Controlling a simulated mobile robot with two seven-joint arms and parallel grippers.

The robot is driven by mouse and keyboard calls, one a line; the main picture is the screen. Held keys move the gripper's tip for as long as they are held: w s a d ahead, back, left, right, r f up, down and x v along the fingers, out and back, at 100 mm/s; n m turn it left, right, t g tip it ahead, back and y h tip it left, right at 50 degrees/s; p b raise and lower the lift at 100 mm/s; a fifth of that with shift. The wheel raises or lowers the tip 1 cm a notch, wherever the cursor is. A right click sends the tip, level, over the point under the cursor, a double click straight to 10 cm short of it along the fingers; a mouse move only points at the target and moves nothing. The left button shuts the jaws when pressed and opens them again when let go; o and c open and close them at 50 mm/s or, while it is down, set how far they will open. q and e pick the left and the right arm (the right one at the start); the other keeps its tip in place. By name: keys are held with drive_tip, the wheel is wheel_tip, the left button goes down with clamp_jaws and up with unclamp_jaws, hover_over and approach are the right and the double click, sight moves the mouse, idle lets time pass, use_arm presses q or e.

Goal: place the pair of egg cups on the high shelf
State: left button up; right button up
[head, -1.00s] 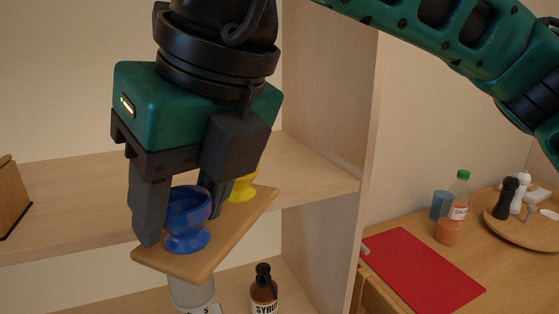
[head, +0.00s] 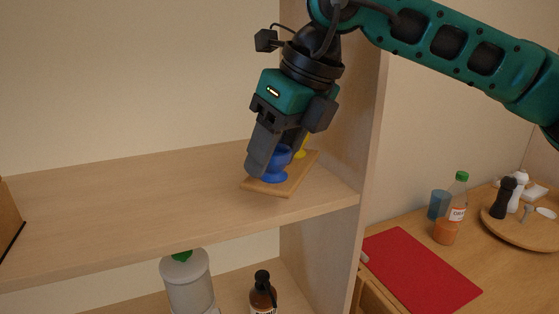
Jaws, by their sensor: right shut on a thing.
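The pair of egg cups, one blue (head: 275,174) and one yellow (head: 301,152), stands on a small wooden board (head: 291,182). My right gripper (head: 279,157) reaches down from above and is shut on the blue cup, with a finger on either side of it. The yellow cup is behind, partly hidden by the gripper. The board is over the right end of the high shelf (head: 130,203), near the side panel. I cannot tell whether the board touches the shelf or hangs just above it. My left gripper is not in view.
The upright side panel (head: 368,130) stands close to the right of the board. A brown box (head: 8,222) is at the shelf's left end; the middle is clear. A white bottle (head: 188,282) and a brown syrup bottle (head: 262,294) are below.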

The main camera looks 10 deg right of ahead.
drive_tip(key=shift+w+d, duration=0.45)
drive_tip(key=shift+w, duration=0.15)
drive_tip(key=shift+f, duration=1.75)
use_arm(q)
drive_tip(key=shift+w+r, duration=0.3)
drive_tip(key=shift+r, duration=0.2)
use_arm(e)
drive_tip(key=o, duration=0.9)
drive_tip(key=shift+f, duration=0.1)
drive_tip(key=shift+c, duration=0.2)
drive_tip(key=o, duration=0.4)
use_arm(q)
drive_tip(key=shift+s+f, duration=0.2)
use_arm(e)
drive_tip(key=shift+o, duration=0.2)
